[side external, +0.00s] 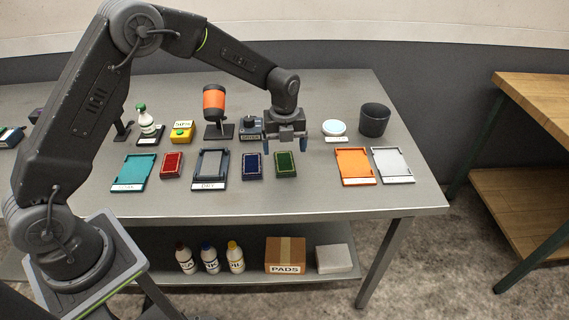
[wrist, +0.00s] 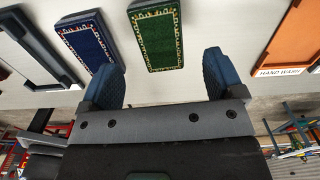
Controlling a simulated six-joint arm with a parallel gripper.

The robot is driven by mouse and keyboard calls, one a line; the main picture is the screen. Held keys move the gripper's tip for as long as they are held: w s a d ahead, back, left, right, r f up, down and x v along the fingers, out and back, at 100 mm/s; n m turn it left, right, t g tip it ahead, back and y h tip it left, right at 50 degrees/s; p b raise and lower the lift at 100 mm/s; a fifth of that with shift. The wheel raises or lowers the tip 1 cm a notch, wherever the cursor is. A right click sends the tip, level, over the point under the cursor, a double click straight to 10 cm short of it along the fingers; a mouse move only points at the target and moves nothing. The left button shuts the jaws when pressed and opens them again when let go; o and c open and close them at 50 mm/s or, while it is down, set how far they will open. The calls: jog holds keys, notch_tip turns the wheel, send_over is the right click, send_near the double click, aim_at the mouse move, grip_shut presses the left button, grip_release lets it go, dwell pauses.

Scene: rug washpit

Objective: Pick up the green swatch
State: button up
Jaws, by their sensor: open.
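The green swatch (side external: 286,164) is a small dark green block with a pale patterned border, lying flat on the grey table. It also shows in the wrist view (wrist: 158,38), ahead of and between my fingers. My gripper (side external: 286,147) is open and empty above the table, over the far end of the green swatch. Its two blue fingertips show in the wrist view (wrist: 160,76), apart from the swatch. A blue swatch (side external: 252,166) lies just left of the green one and also shows in the wrist view (wrist: 86,40).
A red swatch (side external: 171,165) and teal (side external: 134,171), grey (side external: 210,168), orange (side external: 355,167) and white (side external: 392,164) trays share the row. Behind stand a dark cup (side external: 374,120), a round white-topped item (side external: 334,128) and an orange cylinder (side external: 214,99) on a stand.

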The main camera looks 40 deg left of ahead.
aim_at(285, 161)
notch_tip(285, 161, down, 5)
jog(key=shift+s+d+r, duration=0.1)
jog(key=c, duration=1)
